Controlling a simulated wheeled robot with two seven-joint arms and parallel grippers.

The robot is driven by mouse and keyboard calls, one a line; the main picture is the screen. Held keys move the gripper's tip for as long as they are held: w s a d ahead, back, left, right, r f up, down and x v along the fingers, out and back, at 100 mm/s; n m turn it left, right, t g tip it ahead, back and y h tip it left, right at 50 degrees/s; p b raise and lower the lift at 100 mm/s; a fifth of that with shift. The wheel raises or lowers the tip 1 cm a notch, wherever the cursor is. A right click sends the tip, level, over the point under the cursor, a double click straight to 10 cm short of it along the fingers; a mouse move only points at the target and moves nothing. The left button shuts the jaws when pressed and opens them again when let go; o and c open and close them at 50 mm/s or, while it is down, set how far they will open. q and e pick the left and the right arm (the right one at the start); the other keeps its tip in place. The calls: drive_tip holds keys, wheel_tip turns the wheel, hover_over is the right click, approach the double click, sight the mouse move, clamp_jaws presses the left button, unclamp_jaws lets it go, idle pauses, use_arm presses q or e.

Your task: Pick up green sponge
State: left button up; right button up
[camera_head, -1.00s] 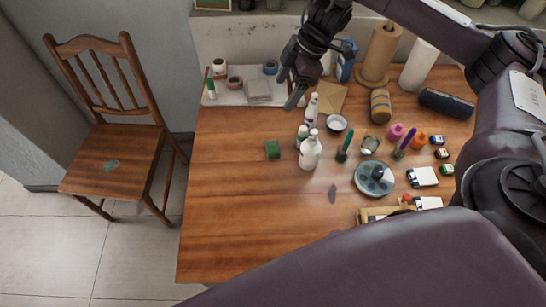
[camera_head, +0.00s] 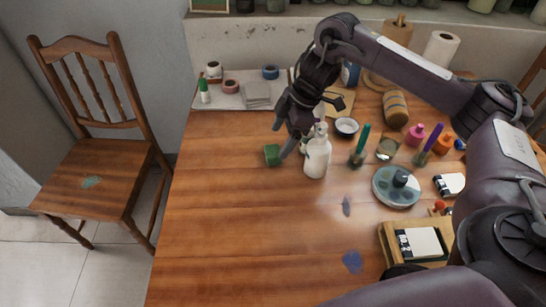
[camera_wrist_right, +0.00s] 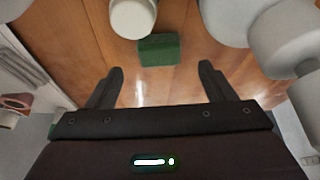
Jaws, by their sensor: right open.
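The green sponge (camera_head: 272,154) lies on the wooden table, just left of the white bottles. My right gripper (camera_head: 280,143) is low over the table beside the sponge, with its fingers pointing down near it. In the right wrist view the sponge (camera_wrist_right: 159,49) lies ahead of the fingertips, roughly between their lines, and the right gripper (camera_wrist_right: 161,76) is open and empty. A white round object (camera_wrist_right: 133,17) stands right against or very close to the sponge in that view. My left gripper is not in view.
A white bottle (camera_head: 317,152) stands close to the right of my gripper, partly hiding others. A round palette (camera_head: 396,186) and a wooden box (camera_head: 388,240) lie further right. The table's left front is clear. A wooden chair (camera_head: 98,174) stands at the left.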

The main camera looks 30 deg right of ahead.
sight(273, 151)
drive_tip(key=x, duration=0.4)
drive_tip(key=shift+f, duration=0.25)
drive_tip(key=shift+c, duration=0.3)
drive_tip(key=c, duration=1)
